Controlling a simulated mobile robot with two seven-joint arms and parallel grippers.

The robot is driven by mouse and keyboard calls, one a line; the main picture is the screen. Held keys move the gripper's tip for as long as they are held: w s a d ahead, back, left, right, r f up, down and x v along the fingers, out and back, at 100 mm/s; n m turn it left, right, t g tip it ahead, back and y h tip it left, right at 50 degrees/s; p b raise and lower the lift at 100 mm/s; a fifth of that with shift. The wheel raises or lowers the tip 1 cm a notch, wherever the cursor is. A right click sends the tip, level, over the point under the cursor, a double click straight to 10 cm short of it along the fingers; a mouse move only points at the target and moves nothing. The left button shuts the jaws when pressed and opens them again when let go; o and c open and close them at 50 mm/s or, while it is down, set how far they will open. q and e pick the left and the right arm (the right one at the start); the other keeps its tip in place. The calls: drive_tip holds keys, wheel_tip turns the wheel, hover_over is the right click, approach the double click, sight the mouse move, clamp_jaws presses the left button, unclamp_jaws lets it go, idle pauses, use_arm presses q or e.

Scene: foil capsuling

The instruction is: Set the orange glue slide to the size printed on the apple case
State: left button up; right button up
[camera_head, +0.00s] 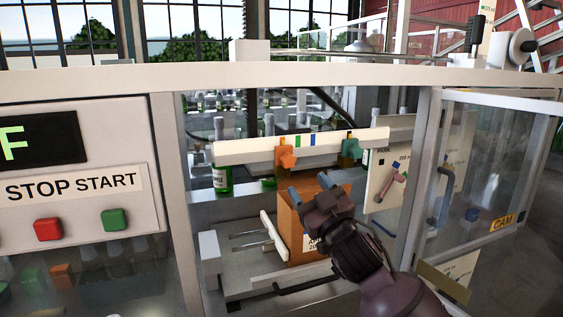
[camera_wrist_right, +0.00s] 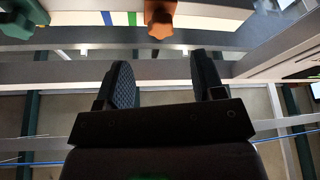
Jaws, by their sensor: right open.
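The orange glue slide (camera_head: 286,157) hangs on a white rail (camera_head: 240,149), left of the coloured marks on it. In the right wrist view the orange slide (camera_wrist_right: 160,20) is at the top, beyond my fingertips. The brown apple case (camera_head: 288,222) stands below the rail; its label (camera_head: 311,243) is partly hidden by my right arm, so the size cannot be read in full. My right gripper (camera_head: 309,188) is in front of the case's top, below the orange slide and apart from it. It is open and empty, also in the right wrist view (camera_wrist_right: 162,75). My left gripper is not in view.
A green slide (camera_head: 351,150) sits at the rail's right part. Green bottles (camera_head: 222,178) stand behind. A post and an open clear door (camera_head: 485,165) bound the right; the control panel (camera_head: 75,205) bounds the left. A white pusher (camera_head: 273,233) is left of the case.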

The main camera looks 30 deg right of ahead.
sight(290, 163)
drive_tip(key=x, duration=0.8)
drive_tip(key=shift+a, duration=0.1)
drive_tip(key=shift+w+r, duration=0.3)
drive_tip(key=shift+w, duration=0.35)
